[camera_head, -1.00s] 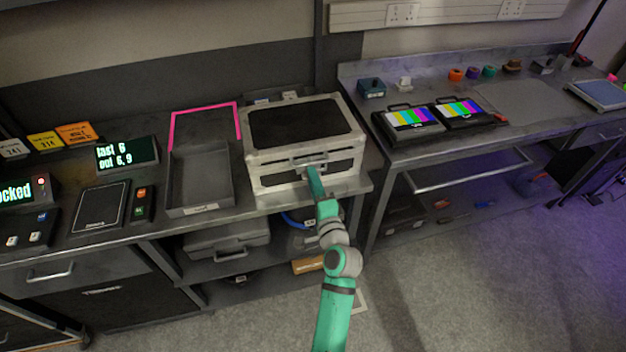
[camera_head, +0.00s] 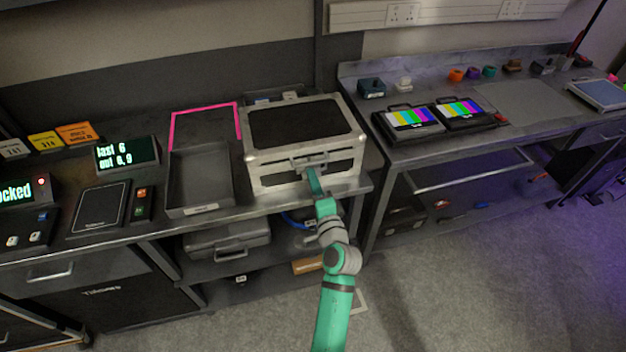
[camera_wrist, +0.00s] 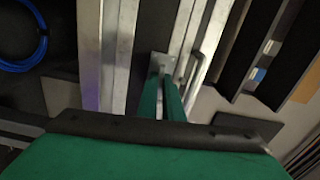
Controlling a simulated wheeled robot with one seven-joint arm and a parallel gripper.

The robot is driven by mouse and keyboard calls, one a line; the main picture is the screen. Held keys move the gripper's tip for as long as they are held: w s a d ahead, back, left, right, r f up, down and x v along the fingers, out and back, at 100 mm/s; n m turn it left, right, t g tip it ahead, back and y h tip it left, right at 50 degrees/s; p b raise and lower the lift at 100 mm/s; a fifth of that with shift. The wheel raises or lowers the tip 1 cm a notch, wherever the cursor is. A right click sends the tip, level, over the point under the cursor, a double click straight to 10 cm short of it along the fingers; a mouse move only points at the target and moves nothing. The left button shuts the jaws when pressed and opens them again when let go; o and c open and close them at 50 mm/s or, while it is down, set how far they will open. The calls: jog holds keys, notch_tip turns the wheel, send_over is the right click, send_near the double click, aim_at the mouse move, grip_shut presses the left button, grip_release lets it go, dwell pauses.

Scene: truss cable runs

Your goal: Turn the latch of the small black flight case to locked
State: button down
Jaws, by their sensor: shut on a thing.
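The small black flight case (camera_head: 297,124) with silver edges stands closed on the left bench. Its front faces me, with a handle and latch area at the middle of the front. My gripper (camera_head: 313,180) reaches up to this front from below. In the wrist view, the green fingers of my gripper (camera_wrist: 164,92) are close together at a small metal latch (camera_wrist: 161,64) on the case's silver edge. They are shut on the latch, and their tips partly hide it. Whether the latch is turned to locked cannot be told.
A grey open tray (camera_head: 198,172) stands left of the case, with a pink taped outline behind it. A display (camera_head: 127,153) and a tablet (camera_head: 99,207) are further left. A grey case (camera_head: 228,242) lies on the shelf below. Two colour-bar monitors (camera_head: 410,118) stand on the right bench.

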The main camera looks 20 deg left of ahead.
jog(key=n, duration=1.7)
dwell(0.6)
jog(key=c, duration=1.9)
grip_release()
jog(key=shift+s, duration=0.1)
